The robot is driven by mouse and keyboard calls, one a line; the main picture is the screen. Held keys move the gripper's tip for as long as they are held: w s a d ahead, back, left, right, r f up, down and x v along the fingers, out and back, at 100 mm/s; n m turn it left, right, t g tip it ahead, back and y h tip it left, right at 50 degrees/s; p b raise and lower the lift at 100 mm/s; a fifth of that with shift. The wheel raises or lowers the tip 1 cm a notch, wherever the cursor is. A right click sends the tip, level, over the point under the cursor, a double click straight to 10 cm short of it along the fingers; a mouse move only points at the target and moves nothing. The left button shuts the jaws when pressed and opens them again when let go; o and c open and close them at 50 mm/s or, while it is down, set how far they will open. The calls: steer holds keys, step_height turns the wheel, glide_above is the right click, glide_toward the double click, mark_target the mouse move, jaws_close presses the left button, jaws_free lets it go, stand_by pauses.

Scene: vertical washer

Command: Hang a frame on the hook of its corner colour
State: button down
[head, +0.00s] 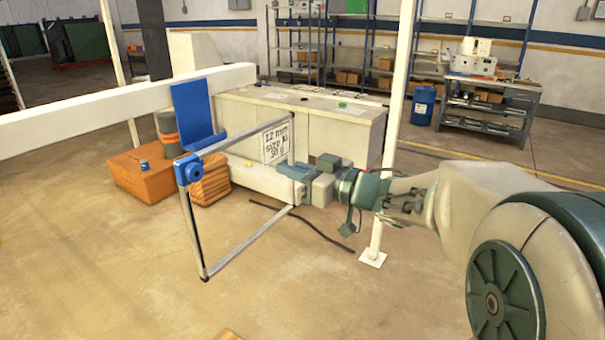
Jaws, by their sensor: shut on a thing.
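A thin grey rectangular frame (239,246) hangs in the air, tilted in the picture, with a blue corner piece (186,171) at its upper left. A blue hook (194,108) is fixed over the white beam (90,109). The blue corner is just below the hook's lower lip in the picture; I cannot tell whether they touch or whether the frame is on the hook. My gripper (293,172) reaches in from the right and is shut on the frame's right side bar. The gripper's fingertips are small and partly hidden by the bar.
A white post (396,120) stands close behind my arm. A light cabinet (345,127) is behind the frame. Orange boxes (140,178) sit on the floor at left. A dark cable (300,228) lies on the floor.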

steer(key=b+x, duration=0.1)
steer(key=x, duration=0.8)
steer(key=shift+w+a+f, duration=0.25)
steer(key=shift+w+a, duration=0.05)
stand_by(0.5)
steer(key=shift+f+b, duration=0.45)
steer(key=shift+f, duration=0.6)
stand_by(0.8)
steer(key=c, duration=1.5)
jaws_free()
steer(key=shift+s+d, duration=0.1)
steer(key=shift+p+v, duration=1.35)
steer(key=shift+v, duration=3.6)
